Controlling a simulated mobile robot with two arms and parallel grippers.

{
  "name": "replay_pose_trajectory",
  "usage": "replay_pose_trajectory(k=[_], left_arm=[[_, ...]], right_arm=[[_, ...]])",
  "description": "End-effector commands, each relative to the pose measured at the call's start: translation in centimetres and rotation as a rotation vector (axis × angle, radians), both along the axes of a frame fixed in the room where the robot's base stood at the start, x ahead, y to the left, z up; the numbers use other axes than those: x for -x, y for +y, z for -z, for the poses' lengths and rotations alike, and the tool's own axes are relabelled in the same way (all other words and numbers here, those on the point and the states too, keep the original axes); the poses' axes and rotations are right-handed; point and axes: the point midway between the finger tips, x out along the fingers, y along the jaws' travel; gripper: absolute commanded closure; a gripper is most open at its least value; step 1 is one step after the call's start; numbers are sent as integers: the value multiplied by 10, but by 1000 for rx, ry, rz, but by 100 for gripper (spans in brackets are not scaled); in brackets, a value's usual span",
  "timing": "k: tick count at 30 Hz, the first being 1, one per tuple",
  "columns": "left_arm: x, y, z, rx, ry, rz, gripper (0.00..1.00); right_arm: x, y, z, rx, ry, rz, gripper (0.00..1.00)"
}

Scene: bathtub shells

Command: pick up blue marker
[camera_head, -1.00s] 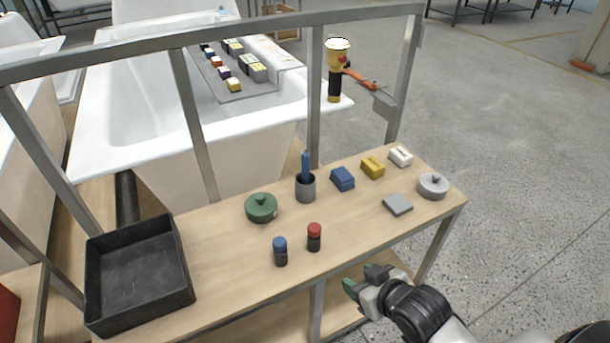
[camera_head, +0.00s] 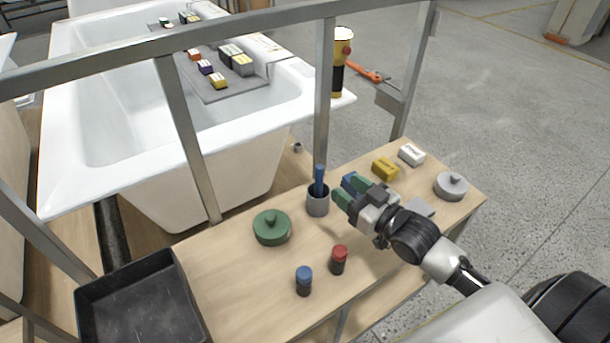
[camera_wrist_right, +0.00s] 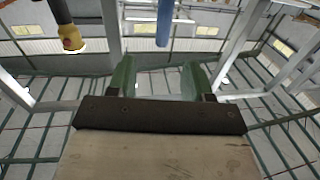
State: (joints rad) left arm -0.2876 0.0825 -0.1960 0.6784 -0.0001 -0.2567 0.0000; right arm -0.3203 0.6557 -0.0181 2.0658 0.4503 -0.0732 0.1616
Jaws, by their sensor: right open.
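The blue marker (camera_head: 319,180) stands upright in a dark grey cup (camera_head: 317,203) on the wooden table. In the right wrist view the marker (camera_wrist_right: 164,22) hangs into the top of the picture, beyond and between the fingertips. My right gripper (camera_head: 349,190) is open, with green fingertips, just right of the cup and apart from the marker. It also shows in the right wrist view (camera_wrist_right: 159,80) with nothing between its fingers. My left gripper is not in view.
A metal rail post (camera_head: 323,90) rises behind the cup. A black tray (camera_head: 140,300) is at left.

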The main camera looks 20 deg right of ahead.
Motion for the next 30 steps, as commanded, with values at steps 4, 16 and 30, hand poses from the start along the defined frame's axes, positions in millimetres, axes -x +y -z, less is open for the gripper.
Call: replay_pose_trajectory(k=[4,16,30], left_arm=[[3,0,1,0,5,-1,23],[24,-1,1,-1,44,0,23],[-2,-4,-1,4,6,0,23]], right_arm=[[-17,5,-1,-3,-6,1,49],[-54,17,0,-2,-2,0,49],[-101,34,-1,-1,-2,0,49]])
